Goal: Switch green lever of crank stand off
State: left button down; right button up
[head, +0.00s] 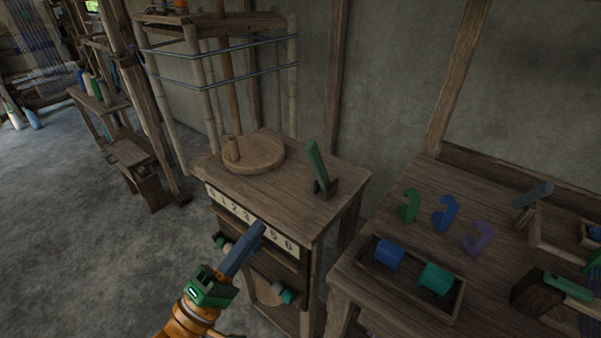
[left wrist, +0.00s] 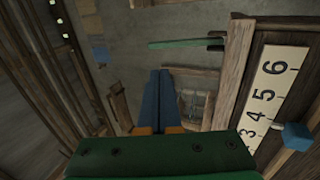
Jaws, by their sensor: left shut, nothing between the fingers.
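The crank stand (head: 340,185) is a wooden box-like table with a round wooden crank disc (head: 258,155) on top. Its green lever (head: 317,160) stands up from a dark bracket at the top's right side and leans slightly left. The lever also shows in the left wrist view as a long green bar (left wrist: 185,43), beyond my fingertips and apart from them. My left gripper (head: 262,228) has its blue fingers together and empty, in front of the stand's number strip, hiding part of it. It also fills the lower middle of the left wrist view (left wrist: 160,75). My right gripper is in neither view.
The white number strip (head: 222,205) runs along the stand's front edge. A wooden table (head: 345,270) at the right holds green, blue and purple hooked pieces and a tray (head: 450,308) with two blocks. Bamboo poles with strings rise behind the stand. Open floor (head: 80,230) lies left.

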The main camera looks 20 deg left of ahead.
aim_at(309, 159)
pick_arm(q)
jog(key=p+x, duration=0.3)
jog(key=x, duration=1)
jog(key=shift+w+d+r+p, duration=0.2)
jog(key=shift+w+p, duration=0.1)
jog(key=shift+w, duration=0.15)
